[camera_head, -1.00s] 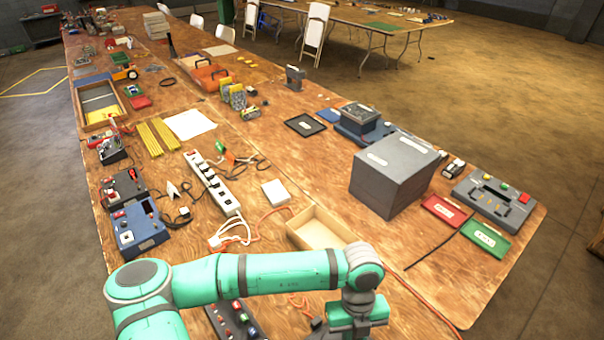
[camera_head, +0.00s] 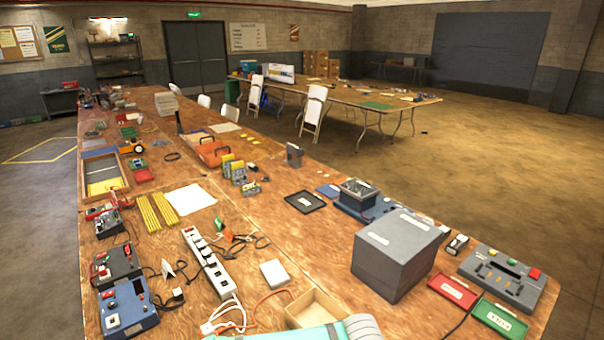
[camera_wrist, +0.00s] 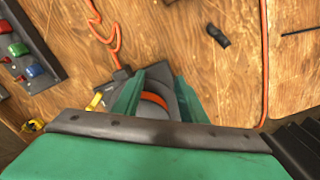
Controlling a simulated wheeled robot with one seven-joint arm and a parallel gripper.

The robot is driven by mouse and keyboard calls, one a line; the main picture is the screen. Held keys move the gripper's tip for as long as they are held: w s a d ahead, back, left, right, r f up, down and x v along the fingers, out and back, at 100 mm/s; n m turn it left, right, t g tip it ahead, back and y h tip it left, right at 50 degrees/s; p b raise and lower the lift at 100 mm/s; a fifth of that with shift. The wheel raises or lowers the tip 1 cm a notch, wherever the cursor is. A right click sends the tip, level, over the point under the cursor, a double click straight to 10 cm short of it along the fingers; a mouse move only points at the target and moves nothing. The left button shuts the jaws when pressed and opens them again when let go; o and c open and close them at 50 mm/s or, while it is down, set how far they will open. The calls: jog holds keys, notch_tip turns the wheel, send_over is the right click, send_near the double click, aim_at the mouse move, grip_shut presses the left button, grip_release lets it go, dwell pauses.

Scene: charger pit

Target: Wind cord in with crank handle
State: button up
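In the wrist view, a dark grey reel housing (camera_wrist: 160,76) with an orange ring of cord (camera_wrist: 154,99) stands on the wooden table below my gripper (camera_wrist: 158,88). The two teal fingers are apart, one on each side of the ring, with nothing visible gripped. Whether they touch the housing I cannot tell. A loose orange cord (camera_wrist: 108,32) runs up from near the housing. A small yellow part (camera_wrist: 95,102) shows left of the fingers; I cannot tell if it is the crank handle. The gripper's palm hides the lower part of the reel. The head view does not show my gripper.
In the wrist view, a panel with coloured buttons (camera_wrist: 30,50) lies left, a small black piece (camera_wrist: 217,37) upper right. In the head view, a wooden tray (camera_head: 312,308), grey box (camera_head: 392,262) and power strip (camera_head: 208,262) crowd the near table.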

jog(key=o, duration=0.5)
jog(key=shift+s+d, duration=0.15)
jog(key=shift+s, duration=0.1)
jog(key=shift+o, duration=0.9)
jog(key=shift+s+a, duration=0.1)
jog(key=shift+a, duration=0.4)
notch_tip(320, 180, up, 8)
jog(key=shift+d, duration=0.2)
